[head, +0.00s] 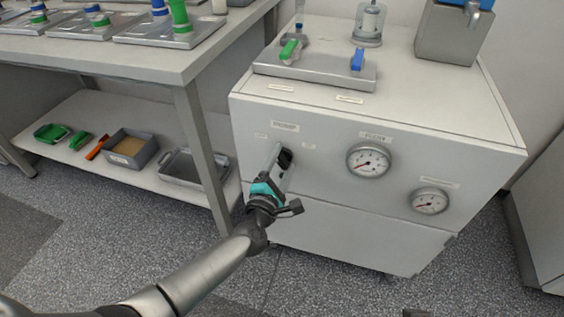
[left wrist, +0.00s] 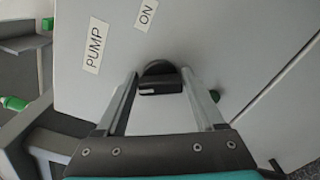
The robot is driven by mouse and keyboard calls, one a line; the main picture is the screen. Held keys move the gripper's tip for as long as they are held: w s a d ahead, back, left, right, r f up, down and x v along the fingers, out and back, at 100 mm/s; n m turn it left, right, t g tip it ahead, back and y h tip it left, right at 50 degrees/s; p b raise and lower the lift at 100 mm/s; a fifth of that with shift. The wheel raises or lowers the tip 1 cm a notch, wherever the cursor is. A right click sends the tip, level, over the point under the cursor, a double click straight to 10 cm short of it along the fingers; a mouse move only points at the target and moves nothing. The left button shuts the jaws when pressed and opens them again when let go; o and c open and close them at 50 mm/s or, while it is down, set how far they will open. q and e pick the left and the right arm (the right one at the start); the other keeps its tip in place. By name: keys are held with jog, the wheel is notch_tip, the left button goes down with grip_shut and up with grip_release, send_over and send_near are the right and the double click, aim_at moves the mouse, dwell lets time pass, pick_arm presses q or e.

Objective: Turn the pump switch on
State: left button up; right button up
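The pump switch is a black rotary knob (head: 286,157) on the upper left of the white cabinet's front, below a label plate (head: 285,127). It also shows in the left wrist view (left wrist: 160,80), close to the PUMP label (left wrist: 94,48) and the ON label (left wrist: 147,14). My left gripper (head: 279,162) is at the knob. Its two fingers are apart, one on each side of the knob; I cannot tell whether they touch it. The fingers partly hide the knob in the head view, so its pointing direction is unclear.
Two round gauges (head: 369,160) (head: 430,201) sit right of the switch. A metal plate with green and blue valve handles (head: 315,68) is on the cabinet top. A bench (head: 175,62) with a low shelf of trays stands close on the left. Floor in front is clear.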

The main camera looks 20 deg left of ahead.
pick_arm(q)
jog(key=c, duration=0.9)
jog(key=shift+c, duration=0.2)
jog(key=shift+m, duration=0.4)
pick_arm(e)
jog(key=shift+f, duration=0.15)
pick_arm(q)
jog(key=shift+m+p, duration=0.55)
jog(key=shift+m, duration=0.15)
jog(key=m+p, duration=0.1)
jog(key=m, duration=0.2)
jog(key=shift+f, duration=0.15)
jog(key=m+p, duration=0.1)
jog(key=m, duration=0.3)
jog(key=shift+f+m+p, duration=0.15)
jog(key=shift+m+p, duration=0.35)
jog(key=shift+m, duration=0.9)
pick_arm(e)
notch_tip(320, 180, down, 8)
jog(key=s+g, duration=0.1)
jog(key=s, duration=0.1)
jog(key=shift+d, duration=0.15)
jog(key=shift+s+f, duration=0.1)
jog(key=shift+s, duration=0.05)
pick_arm(q)
jog(key=o, duration=1.4)
